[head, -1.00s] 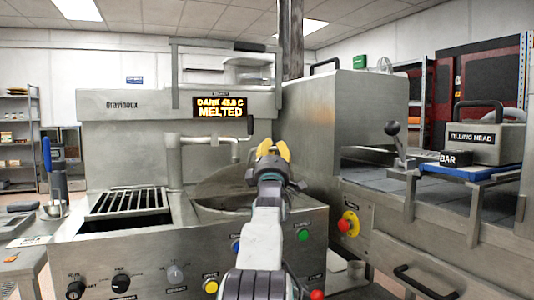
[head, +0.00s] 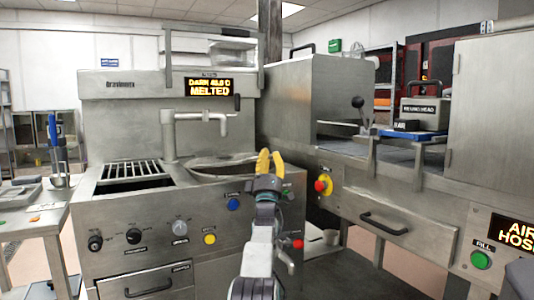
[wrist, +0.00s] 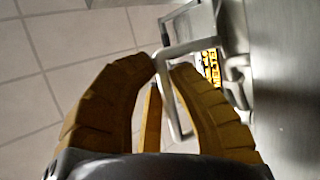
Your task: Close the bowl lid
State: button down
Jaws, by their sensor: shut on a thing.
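The bowl (head: 200,174) is set in the top of the steel melter, under the bent spout. A round grey lid-like plate (head: 232,164) shows at its top, partly hidden by my gripper; I cannot tell how far it is closed. My gripper (head: 265,155) has yellow fingers and stands at the right of the bowl. In the wrist view the fingertips (wrist: 163,62) come together on a bent grey metal bar (wrist: 183,50). I cannot tell whether the bar belongs to the lid.
The melter display (head: 209,87) reads MELTED. Knobs and buttons (head: 180,228) line its front. A steel machine with a red stop button (head: 323,185) and drawer handle (head: 384,225) stands at right. The filling head (head: 423,112) rests there. A table (head: 30,227) is at left.

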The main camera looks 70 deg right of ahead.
jog(key=shift+s+a+f+b, duration=0.1)
jog(key=shift+f+b, duration=0.25)
jog(key=shift+f, duration=0.3)
jog(key=shift+s+a+f+b, duration=0.1)
jog(key=shift+f+b, duration=0.25)
jog(key=shift+f, duration=0.25)
jog(key=c, duration=1.4)
grip_release()
jog(key=shift+d, duration=0.1)
jog(key=v, duration=1.2)
jog(key=shift+f, duration=0.1)
